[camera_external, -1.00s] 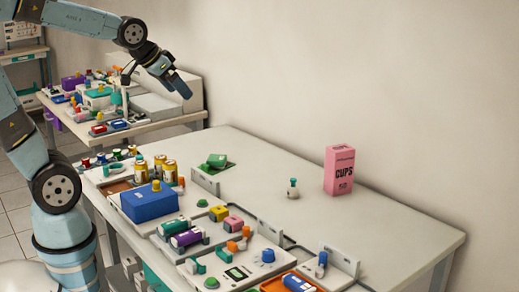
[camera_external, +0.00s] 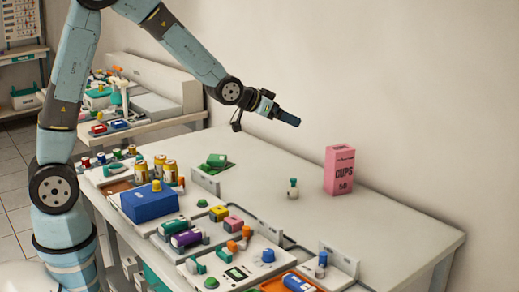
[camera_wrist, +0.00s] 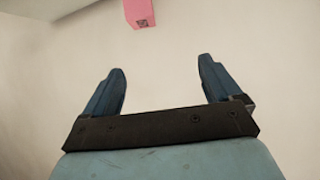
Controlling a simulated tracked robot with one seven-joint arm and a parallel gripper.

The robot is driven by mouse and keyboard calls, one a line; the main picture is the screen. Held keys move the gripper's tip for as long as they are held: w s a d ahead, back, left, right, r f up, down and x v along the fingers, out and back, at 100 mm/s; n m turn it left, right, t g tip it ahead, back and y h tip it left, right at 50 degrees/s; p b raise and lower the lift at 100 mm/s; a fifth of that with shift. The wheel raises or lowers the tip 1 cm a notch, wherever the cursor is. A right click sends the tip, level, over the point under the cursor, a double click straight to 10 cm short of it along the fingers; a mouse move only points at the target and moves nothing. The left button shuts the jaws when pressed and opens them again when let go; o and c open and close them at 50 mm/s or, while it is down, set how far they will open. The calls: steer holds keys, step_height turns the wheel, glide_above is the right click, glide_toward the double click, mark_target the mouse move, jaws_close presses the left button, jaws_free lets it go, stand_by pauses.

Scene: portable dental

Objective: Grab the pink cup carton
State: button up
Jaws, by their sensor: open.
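The pink cup carton (camera_external: 339,171) stands upright on the white table (camera_external: 400,225), near the wall at the back right, with "CUPS" printed on its front. In the wrist view a part of the carton (camera_wrist: 139,13) shows at the top edge, beyond my fingers and cut off by the frame. My gripper (camera_external: 291,119) is in the air above the table, to the left of the carton and higher than it, apart from it. In the wrist view my gripper (camera_wrist: 163,82) has its two blue fingers spread wide with nothing between them.
A small white bottle with a green top (camera_external: 293,188) stands left of the carton. A blue box (camera_external: 149,204), several trays and small coloured items fill the table's left and front. The table around the carton's right side is clear. The wall (camera_external: 430,90) rises close behind.

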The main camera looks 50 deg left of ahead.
steer(key=t, duration=0.1)
glide_toward(338, 148)
steer(key=shift+m+h, duration=0.3)
steer(key=shift+h, duration=0.1)
steer(key=x, duration=0.6)
steer(key=shift+w+a+r, duration=0.1)
steer(key=shift+a, duration=0.1)
steer(key=shift+f+x, duration=0.25)
steer(key=shift+x, duration=2.3)
steer(key=c, duration=1.5)
